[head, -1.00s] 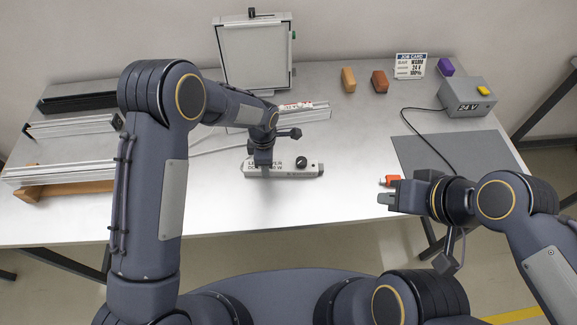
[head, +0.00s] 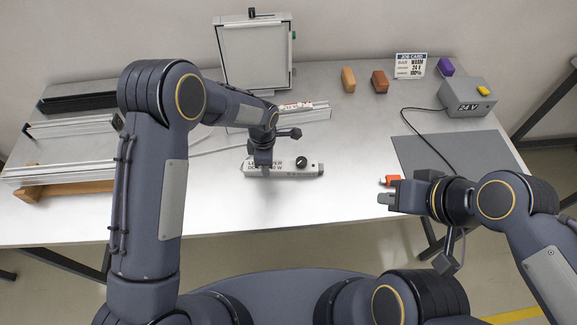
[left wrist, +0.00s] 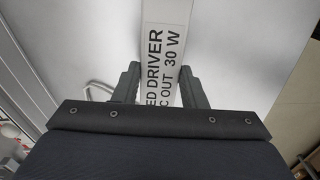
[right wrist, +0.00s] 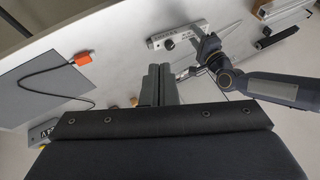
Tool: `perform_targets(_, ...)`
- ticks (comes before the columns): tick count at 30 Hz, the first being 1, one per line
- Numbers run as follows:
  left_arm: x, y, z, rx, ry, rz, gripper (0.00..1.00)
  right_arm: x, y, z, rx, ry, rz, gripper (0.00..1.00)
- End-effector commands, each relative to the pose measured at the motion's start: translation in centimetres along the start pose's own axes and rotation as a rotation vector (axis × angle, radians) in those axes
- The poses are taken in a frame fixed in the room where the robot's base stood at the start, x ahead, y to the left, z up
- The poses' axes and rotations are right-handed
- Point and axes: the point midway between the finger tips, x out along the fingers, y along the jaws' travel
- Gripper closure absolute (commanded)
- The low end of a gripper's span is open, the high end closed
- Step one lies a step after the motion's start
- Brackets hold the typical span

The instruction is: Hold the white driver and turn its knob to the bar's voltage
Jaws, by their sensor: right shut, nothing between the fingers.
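The white driver (head: 290,171) lies on the table, marked "LED DRIVER". Its black knob (head: 302,162) is near its right end; the knob's setting is too small to read. The driver also shows in the left wrist view (left wrist: 158,25) and the right wrist view (right wrist: 186,33). My left gripper (left wrist: 161,75) has a finger against each long side of the driver, left of the knob, and looks shut on it. My right gripper (head: 384,198) is shut and empty, right of and nearer than the driver. The job card (head: 410,65) at the back reads "24 V".
A grey box (head: 468,97) marked "24 V" has a cable running to an orange connector (head: 390,180) beside my right gripper. A grey mat (head: 450,155) lies at right. Metal rails (head: 70,150) lie at left. Orange, brown and purple blocks stand at the back.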

Motion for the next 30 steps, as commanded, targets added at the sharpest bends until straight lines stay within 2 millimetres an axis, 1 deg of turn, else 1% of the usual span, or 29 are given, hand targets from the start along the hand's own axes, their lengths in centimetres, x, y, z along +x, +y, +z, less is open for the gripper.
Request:
perform_targets(1,0.0,0.0,0.0,0.0,0.0,0.0,0.85,0.0,0.0,0.0,0.0,0.0,0.0,1.0)
perform_targets(3,0.0,0.0,0.0,0.0,0.0,0.0,0.91,0.0,0.0,0.0,0.0,0.0,0.0,1.0)
perform_targets(14,0.0,0.0,0.0,0.0,0.0,0.0,0.91,0.0,0.0,0.0,0.0,0.0,0.0,1.0)
perform_targets(15,0.0,0.0,0.0,0.0,0.0,0.0,0.91,0.0,0.0,0.0,0.0,0.0,0.0,0.97)
perform_targets(20,0.0,0.0,0.0,0.0,0.0,0.0,0.91,0.1,-0.1,-0.5,0.03,-0.021,-0.003,0.76)
perform_targets(23,0.0,0.0,0.0,0.0,0.0,0.0,0.91,0.5,-0.2,-1.4,0.096,-0.066,-0.01,0.63)
perform_targets(26,0.0,0.0,0.0,0.0,0.0,0.0,0.91,1.3,-0.3,-3.0,0.202,-0.135,-0.022,0.5)
perform_targets(27,0.0,0.0,0.0,0.0,0.0,0.0,0.91,1.8,-0.4,-3.7,0.251,-0.165,-0.028,0.48)
perform_targets(30,0.0,0.0,0.0,0.0,0.0,0.001,0.91,3.3,-0.4,-5.6,0.384,-0.245,-0.045,0.48)
